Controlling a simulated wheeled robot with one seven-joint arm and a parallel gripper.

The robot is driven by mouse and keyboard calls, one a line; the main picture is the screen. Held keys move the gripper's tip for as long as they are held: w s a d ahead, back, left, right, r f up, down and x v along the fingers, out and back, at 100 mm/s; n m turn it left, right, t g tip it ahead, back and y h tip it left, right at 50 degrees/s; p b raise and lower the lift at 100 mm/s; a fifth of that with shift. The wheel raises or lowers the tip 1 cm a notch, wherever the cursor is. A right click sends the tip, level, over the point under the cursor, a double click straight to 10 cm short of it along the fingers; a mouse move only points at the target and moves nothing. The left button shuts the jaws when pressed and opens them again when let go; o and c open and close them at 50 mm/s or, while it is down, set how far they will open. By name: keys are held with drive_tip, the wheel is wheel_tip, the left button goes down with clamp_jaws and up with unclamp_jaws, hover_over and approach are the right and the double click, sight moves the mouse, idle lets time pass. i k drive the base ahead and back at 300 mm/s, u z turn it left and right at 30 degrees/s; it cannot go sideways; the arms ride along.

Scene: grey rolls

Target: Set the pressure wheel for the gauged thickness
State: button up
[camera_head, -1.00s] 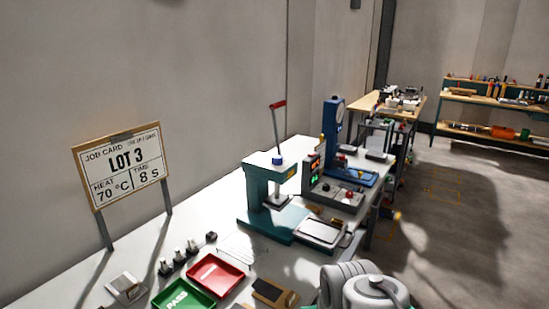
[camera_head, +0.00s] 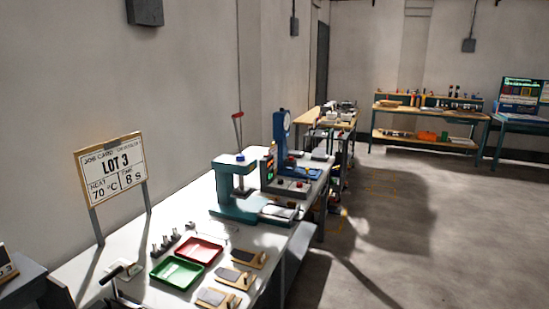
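A teal press (camera_head: 221,186) stands on the white bench, with a red-tipped lever (camera_head: 238,128) rising behind it. A small blue knob (camera_head: 240,157) sits on top of the press; it may be the pressure wheel, but no scale or setting is readable. A control box (camera_head: 268,165) with green and red lights stands just right of the press. Behind it is a blue stand with a round dial (camera_head: 287,119), too small to read. My gripper is out of view.
A green tray (camera_head: 177,273) and a red tray (camera_head: 199,250) lie on the near bench, beside several wooden blocks with grey pads (camera_head: 241,257). A black-handled device (camera_head: 121,272) is at the lower left. Open floor (camera_head: 400,240) lies to the right, with other workbenches beyond.

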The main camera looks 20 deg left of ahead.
sight(239, 157)
drive_tip(key=z, duration=0.1)
drive_tip(key=i, duration=2.25)
drive_tip(key=u, duration=1.6)
drive_tip(key=i, duration=0.9)
drive_tip(key=u, duration=0.95)
